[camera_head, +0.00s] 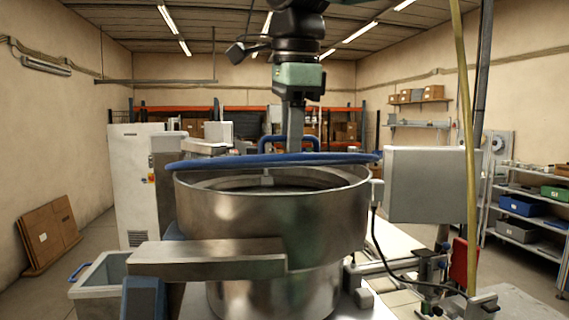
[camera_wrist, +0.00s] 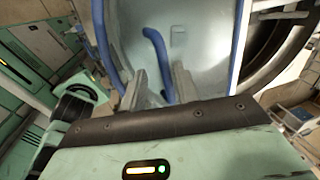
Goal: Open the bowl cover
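The large metal bowl (camera_head: 270,225) stands in the middle of the head view. Its blue-rimmed cover (camera_head: 215,161) is seen almost edge-on above the mouth, with a gap at the front showing part of the inside. In the wrist view, the pale cover (camera_wrist: 205,40) fills the top middle, and the dark bowl opening (camera_wrist: 266,45) shows to its right. My gripper (camera_head: 293,148) is at the blue cover handle (camera_head: 265,140). In the wrist view, the handle (camera_wrist: 156,48) runs between my two fingers (camera_wrist: 160,88), which stand apart with room around it. Any contact is unclear.
A grey box (camera_head: 430,185) and a yellow hose (camera_head: 466,120) stand right of the bowl. A grey bin (camera_head: 100,275) is at lower left, and a white cabinet (camera_head: 130,180) is behind it. Shelves (camera_head: 525,210) line the right wall.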

